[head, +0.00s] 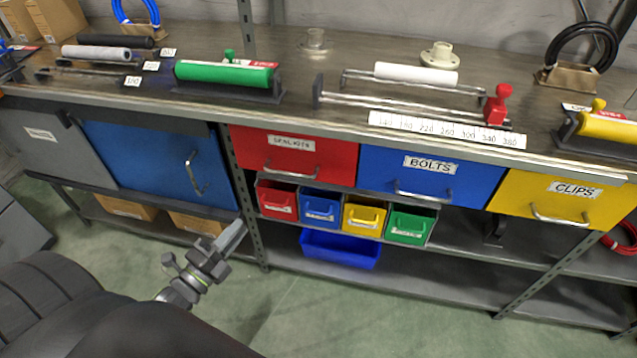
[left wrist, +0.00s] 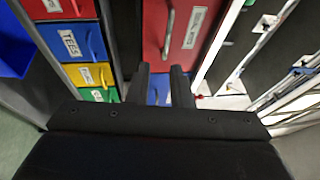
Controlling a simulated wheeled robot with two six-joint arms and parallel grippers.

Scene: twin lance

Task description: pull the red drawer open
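The large red drawer (head: 310,158) sits under the bench top, flush with its frame and shut. It has a white label and a metal bar handle (head: 282,172). My left gripper (head: 238,232) is below and left of it in the head view, apart from the handle. In the left wrist view the red drawer (left wrist: 185,55) is ahead, with its handle (left wrist: 169,30) beyond the fingertips. The two fingers of the left gripper (left wrist: 160,72) stand apart with nothing between them. My right gripper is not in view.
Small red (head: 276,202), blue (head: 320,210), yellow (head: 363,217) and green (head: 410,224) bins sit just below the drawer. A blue drawer (head: 428,178) is to its right. A rack post (head: 243,195) and a blue door (head: 150,165) are to its left. The floor in front is clear.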

